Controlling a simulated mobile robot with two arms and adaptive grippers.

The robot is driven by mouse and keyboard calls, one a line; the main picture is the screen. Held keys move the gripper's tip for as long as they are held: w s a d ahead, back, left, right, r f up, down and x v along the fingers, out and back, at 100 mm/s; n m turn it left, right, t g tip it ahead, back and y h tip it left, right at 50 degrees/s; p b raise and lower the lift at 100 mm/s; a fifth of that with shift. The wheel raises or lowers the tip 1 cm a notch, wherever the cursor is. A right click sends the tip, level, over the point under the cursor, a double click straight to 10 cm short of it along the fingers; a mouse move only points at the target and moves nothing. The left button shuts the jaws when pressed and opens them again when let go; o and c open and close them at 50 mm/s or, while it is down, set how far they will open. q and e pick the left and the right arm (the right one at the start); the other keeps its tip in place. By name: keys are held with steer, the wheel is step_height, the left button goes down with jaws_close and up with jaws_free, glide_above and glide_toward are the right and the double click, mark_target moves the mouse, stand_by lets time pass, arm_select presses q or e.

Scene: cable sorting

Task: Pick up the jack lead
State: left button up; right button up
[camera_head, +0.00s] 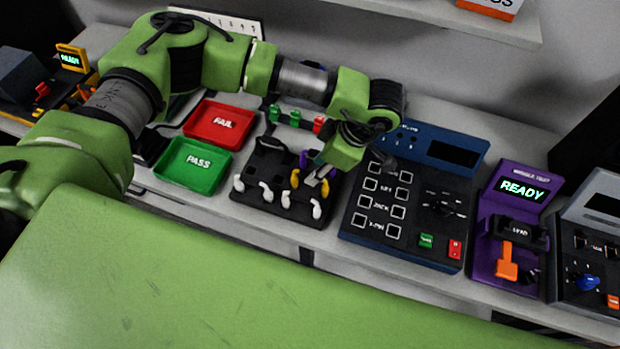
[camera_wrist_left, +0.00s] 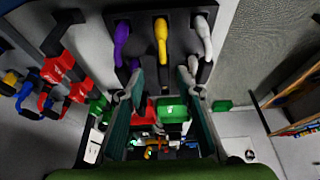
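Several leads stand in a black rack (camera_head: 262,166). In the head view there are white leads (camera_head: 266,192) along its front, a yellow lead (camera_head: 295,179) and a purple lead (camera_head: 304,159). I cannot tell which one is the jack lead. My left gripper (camera_head: 318,178) is over the right side of the rack, close to the yellow lead, and hides part of it. In the left wrist view my left gripper (camera_wrist_left: 160,115) has its fingers apart, with nothing clearly held between them. The purple (camera_wrist_left: 121,42), yellow (camera_wrist_left: 161,42) and white (camera_wrist_left: 203,38) leads show beyond it. My right gripper is not in view.
A red FAIL tray (camera_head: 220,125) and a green PASS tray (camera_head: 192,166) lie left of the rack. A blue test panel (camera_head: 375,213) stands close on its right, then a purple READY tester (camera_head: 490,262) and a grey unit. A shelf (camera_head: 440,12) hangs above.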

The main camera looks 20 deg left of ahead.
mark_target(310, 172)
arm_select(q)
steer(key=a+f+p, duration=0.1)
steer(key=f+p, duration=0.1)
steer(key=shift+s+a+f, duration=0.3)
steer(key=shift+a+f, duration=0.05)
steer(key=shift+a, duration=0.05)
steer(key=shift+w+a+f, duration=0.1)
steer(key=shift+a+f, duration=0.05)
steer(key=shift+f, duration=0.35)
jaws_close()
steer(key=shift+r, duration=0.1)
steer(key=shift+r, duration=0.25)
step_height(310, 172, up, 10)
steer(key=b, duration=0.4)
steer(key=shift+f, duration=0.25)
steer(key=shift+r, duration=1.45)
